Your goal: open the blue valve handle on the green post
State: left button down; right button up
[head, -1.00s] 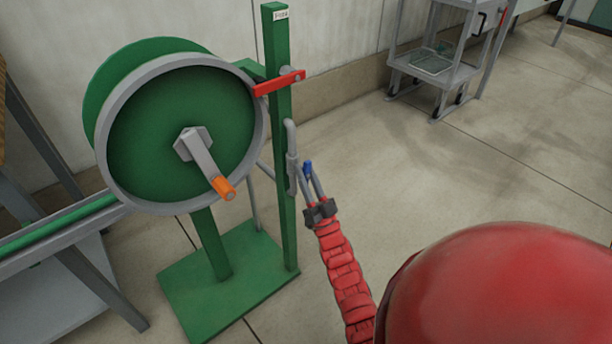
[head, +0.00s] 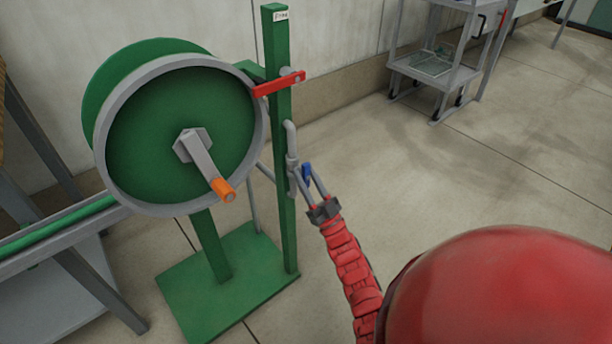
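The green post (head: 282,130) stands upright on a green floor plate, with a small label at its top. A grey pipe (head: 291,140) with a bend is on its right side. The small blue valve handle (head: 306,173) is at the lower end of this pipe fitting, right of the post. My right gripper (head: 304,171) reaches up from below right. Its two fingers are apart, one on each side of the blue handle, with some gap visible; I cannot tell whether either finger touches it. My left gripper is not in view.
A green hose reel (head: 120,135) with a grey crank and orange knob (head: 223,189) stands left of the post. A red lever (head: 279,84) is higher on the post. A grey wheeled cart (head: 436,70) stands at the back right. The floor right of the post is clear.

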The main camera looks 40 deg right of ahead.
jog(key=shift+o, duration=0.8)
jog(key=shift+s+f, duration=0.1)
jog(key=p+v, duration=0.1)
jog(key=v, duration=1.6)
jog(key=shift+f, duration=0.1)
